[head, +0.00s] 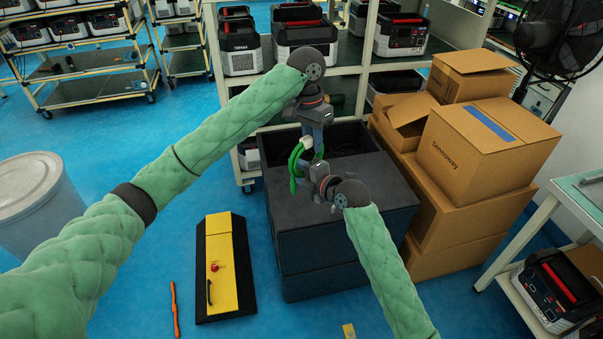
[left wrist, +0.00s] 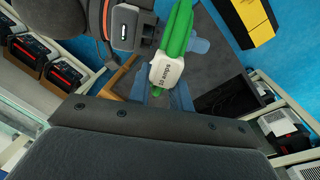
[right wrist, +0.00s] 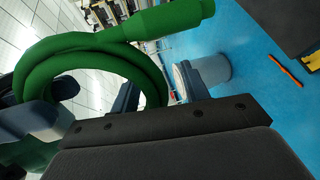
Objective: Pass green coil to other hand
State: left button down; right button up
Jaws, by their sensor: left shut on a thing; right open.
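The green coil (head: 296,166) is a looped green cable with a white tag reading "10 amps" in the left wrist view (left wrist: 167,70). My left gripper (head: 314,140) is shut on the coil and holds it above the dark grey crates. My right gripper (head: 309,177) is just below it in the head view, open, close to the coil. In the right wrist view the coil's loop (right wrist: 75,60) fills the upper left, with one finger in front of the loop and the other (right wrist: 187,80) to its right. I cannot tell whether the right fingers touch the coil.
Dark grey crates (head: 300,215) stand below the grippers. Cardboard boxes (head: 475,155) are stacked to the right. A shelf (head: 345,55) with power units is behind. A yellow-and-black case (head: 222,262) and an orange strip (head: 174,310) lie on the blue floor.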

jog(key=shift+c, duration=0.2)
grip_shut()
pick_arm(q)
jog(key=c, duration=1.2)
grip_release()
jog(key=shift+r, duration=0.1)
